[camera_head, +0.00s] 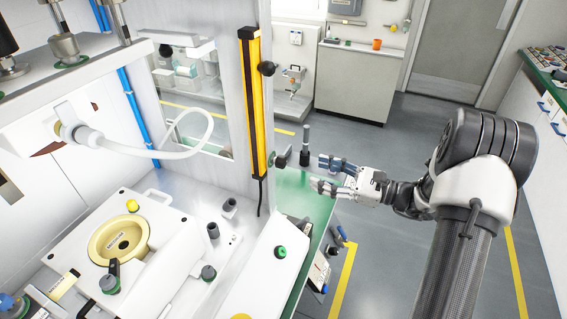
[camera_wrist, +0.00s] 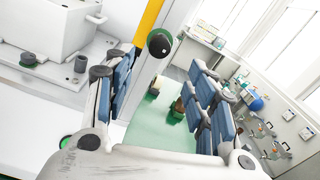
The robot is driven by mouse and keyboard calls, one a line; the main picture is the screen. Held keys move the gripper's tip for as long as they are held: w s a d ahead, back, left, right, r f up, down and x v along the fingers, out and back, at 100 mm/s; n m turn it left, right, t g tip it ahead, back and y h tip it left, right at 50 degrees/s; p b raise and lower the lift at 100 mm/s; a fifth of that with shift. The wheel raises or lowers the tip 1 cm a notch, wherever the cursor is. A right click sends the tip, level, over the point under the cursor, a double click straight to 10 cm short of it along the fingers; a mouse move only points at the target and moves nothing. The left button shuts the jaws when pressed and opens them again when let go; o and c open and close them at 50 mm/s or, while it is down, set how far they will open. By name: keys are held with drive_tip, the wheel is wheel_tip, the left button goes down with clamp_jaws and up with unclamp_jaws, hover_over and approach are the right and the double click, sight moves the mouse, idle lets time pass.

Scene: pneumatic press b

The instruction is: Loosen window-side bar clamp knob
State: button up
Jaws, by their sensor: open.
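A tall yellow bar (camera_head: 253,105) stands on the grey post of the press, with a black upper knob (camera_head: 267,68) and a dark lower knob (camera_head: 281,160). I cannot tell for certain which is the window-side one. In the wrist view, a round black-and-green knob (camera_wrist: 160,42) sits beside the yellow bar (camera_wrist: 150,20), ahead of the finger gap. My gripper (camera_head: 319,173) is open and empty, its fingers pointing left toward the lower knob, apart from it. The wrist view shows both blue-padded fingers of my gripper (camera_wrist: 160,66) spread wide.
A green surface (camera_head: 312,195) lies below my gripper, with a dark upright post (camera_head: 305,140) close by. A white panel with a green button (camera_head: 280,252) stands in front. The press fixture (camera_head: 160,215) is at left. Open floor lies at right.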

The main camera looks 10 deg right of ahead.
sight(285, 163)
drive_tip(key=b+x, duration=0.1)
drive_tip(key=x, duration=1)
drive_tip(key=shift+w+a, duration=0.2)
drive_tip(key=shift+a, duration=0.15)
drive_tip(key=c, duration=1.1)
